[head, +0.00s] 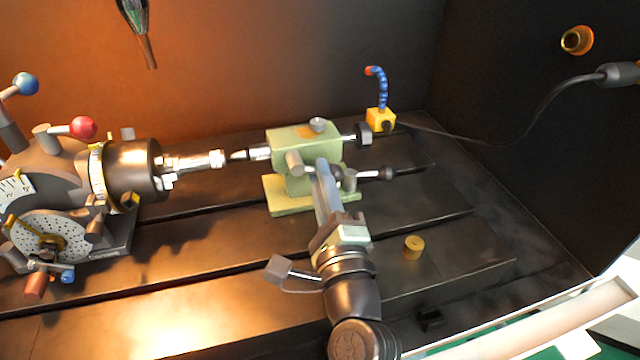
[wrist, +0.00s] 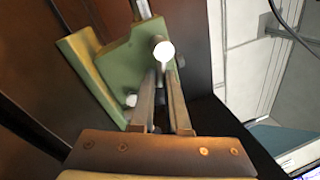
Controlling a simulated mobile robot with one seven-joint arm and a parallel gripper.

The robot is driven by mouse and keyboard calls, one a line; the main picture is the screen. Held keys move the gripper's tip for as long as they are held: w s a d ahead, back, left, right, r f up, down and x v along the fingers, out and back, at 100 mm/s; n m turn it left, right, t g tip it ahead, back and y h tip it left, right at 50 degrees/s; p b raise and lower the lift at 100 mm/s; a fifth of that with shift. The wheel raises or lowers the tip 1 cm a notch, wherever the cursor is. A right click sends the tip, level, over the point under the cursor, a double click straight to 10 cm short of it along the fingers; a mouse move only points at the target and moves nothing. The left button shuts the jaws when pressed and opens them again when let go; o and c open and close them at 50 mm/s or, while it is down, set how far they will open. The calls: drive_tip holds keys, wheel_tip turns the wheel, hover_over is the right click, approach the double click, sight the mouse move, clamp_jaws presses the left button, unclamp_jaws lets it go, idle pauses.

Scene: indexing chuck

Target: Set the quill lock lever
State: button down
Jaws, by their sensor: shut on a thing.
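The green tailstock (head: 290,139) stands on the slotted table, right of the dividing head, and fills the upper middle of the wrist view (wrist: 113,68). The quill lock lever (wrist: 163,52) shows a bright round end on the tailstock's near face; in the head view it is a pale cylinder (head: 294,163). My gripper (head: 323,166) reaches up to that face from the front. Its two fingers (wrist: 164,80) are shut on the lever, just below the bright end. The lever's lower part is mostly hidden between the fingers.
A black-knobbed lever (head: 385,173) sticks out right of my fingers. The dividing head (head: 60,190) with its chuck stands left. A brass piece (head: 413,247) lies right of my wrist. A yellow block with a blue hose (head: 379,121) stands behind. The front left table is clear.

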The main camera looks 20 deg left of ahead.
idle(0.4)
drive_tip(key=c, duration=0.9)
unclamp_jaws()
drive_tip(key=shift+s, duration=0.1)
drive_tip(key=b+v, duration=0.2)
drive_tip(key=v, duration=1)
drive_tip(key=shift+s+d, duration=0.25)
drive_tip(key=shift+s, duration=0.1)
